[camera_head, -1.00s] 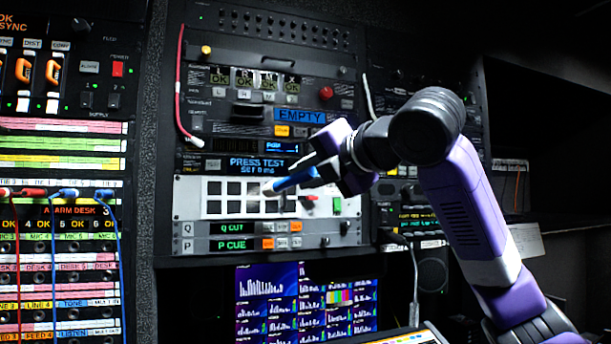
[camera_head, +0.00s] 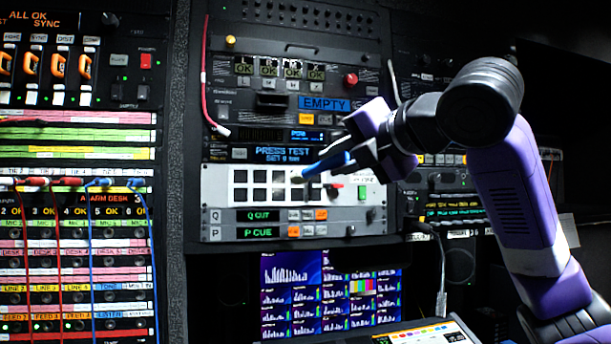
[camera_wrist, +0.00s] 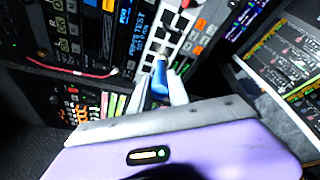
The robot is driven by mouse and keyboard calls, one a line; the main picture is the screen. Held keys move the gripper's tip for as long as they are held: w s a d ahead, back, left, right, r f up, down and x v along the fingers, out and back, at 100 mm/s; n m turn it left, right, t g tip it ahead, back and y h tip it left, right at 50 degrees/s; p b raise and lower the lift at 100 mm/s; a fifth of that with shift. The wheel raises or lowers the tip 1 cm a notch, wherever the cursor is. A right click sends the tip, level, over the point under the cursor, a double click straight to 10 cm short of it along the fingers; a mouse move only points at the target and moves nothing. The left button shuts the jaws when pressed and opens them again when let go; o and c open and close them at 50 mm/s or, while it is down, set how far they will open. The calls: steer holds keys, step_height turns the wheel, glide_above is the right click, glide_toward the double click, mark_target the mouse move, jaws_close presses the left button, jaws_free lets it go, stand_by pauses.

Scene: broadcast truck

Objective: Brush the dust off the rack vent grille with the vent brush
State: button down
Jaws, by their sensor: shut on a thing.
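The vent brush (camera_head: 330,165) has a blue handle and points left and slightly down from my gripper (camera_head: 356,150). My gripper is shut on it. The rack vent grille (camera_head: 226,187) is a white panel with rows of dark square openings, in the lower middle of the rack. The brush end is in front of the grille's right part; whether it touches cannot be told. Greyish patches show near there. In the wrist view the blue handle (camera_wrist: 160,74) sits between the two pale fingers of my gripper (camera_wrist: 160,94), with the grille (camera_wrist: 172,24) beyond. The bristles are hard to make out.
A green button (camera_head: 362,192) and a red part sit right of the grille openings. A lit console (camera_head: 430,333) stands at the lower right. Patch cables hang at the left.

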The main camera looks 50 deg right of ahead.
steer(key=w+a+f+n+t+y, duration=0.1)
steer(key=w+a+f+t+y, duration=0.15)
steer(key=w+f, duration=0.3)
steer(key=shift+w+d+r+m+t+h, duration=0.15)
steer(key=shift+w+d+t+h, duration=0.15)
steer(key=shift+d+h, duration=0.45)
steer(key=shift+w+d+m+t+h, duration=0.2)
steer(key=shift+w+d+h, duration=0.25)
steer(key=shift+d, duration=0.45)
steer(key=shift+w+d+r+m+t+h, duration=0.15)
steer(key=shift+w+d+t+h, duration=0.1)
steer(key=shift+d+h, duration=0.55)
steer(key=shift+w+d, duration=0.45)
steer(key=shift+w, duration=0.15)
steer(key=shift+f, duration=0.2)
